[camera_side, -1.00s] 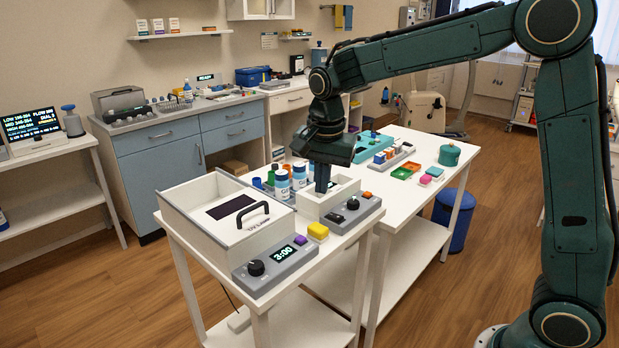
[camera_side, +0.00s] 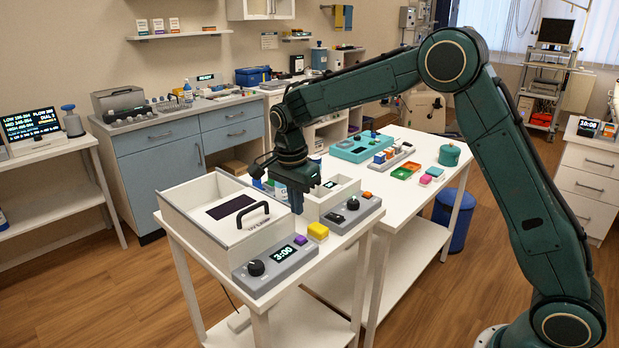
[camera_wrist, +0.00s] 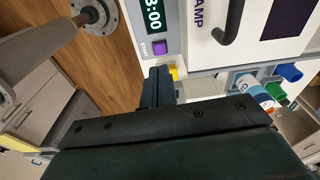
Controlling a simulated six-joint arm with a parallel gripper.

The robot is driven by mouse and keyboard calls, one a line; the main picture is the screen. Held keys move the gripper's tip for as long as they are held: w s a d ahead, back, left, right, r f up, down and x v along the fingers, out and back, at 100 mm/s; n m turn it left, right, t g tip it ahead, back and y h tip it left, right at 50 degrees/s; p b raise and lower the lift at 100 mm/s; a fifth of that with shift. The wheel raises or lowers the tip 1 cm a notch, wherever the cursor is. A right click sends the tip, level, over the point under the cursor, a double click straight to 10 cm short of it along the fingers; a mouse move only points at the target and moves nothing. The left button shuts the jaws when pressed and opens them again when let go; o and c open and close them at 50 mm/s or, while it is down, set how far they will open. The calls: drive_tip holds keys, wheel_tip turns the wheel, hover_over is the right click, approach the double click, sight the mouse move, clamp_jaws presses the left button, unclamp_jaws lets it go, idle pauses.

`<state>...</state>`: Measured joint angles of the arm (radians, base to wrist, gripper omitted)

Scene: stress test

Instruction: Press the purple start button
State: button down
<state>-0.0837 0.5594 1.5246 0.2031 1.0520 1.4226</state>
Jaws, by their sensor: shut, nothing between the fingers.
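The purple button (camera_side: 300,240) sits at the right end of a grey control panel (camera_side: 262,285), beside a display reading 3:00. It also shows in the wrist view (camera_wrist: 160,48), just beyond my fingertips and apart from them. My gripper (camera_side: 297,212) is shut and empty. In the side view it points down above the cart, near the right edge of the white box with the black handle. In the wrist view my gripper (camera_wrist: 160,70) points toward the button.
A yellow block (camera_side: 318,231) stands right beside the purple button. A black dial (camera_side: 256,268) is on the same panel. A black handle (camera_side: 252,212) rises from the white box (camera_side: 190,225). A second grey panel (camera_side: 350,212) with knobs lies to the right.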

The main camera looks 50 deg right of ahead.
sight(300, 238)
drive_tip(key=shift+f, duration=0.1)
drive_tip(key=shift+d+f, duration=0.2)
drive_tip(key=shift+f, duration=1.5)
drive_tip(key=shift+d+f, duration=0.15)
drive_tip(key=shift+f, duration=1.5)
drive_tip(key=shift+f, duration=0.5)
drive_tip(key=shift+a+r, duration=0.3)
drive_tip(key=shift+a, duration=0.45)
drive_tip(key=shift+a+r, duration=0.25)
drive_tip(key=shift+a, duration=0.5)
drive_tip(key=shift+r, duration=0.15)
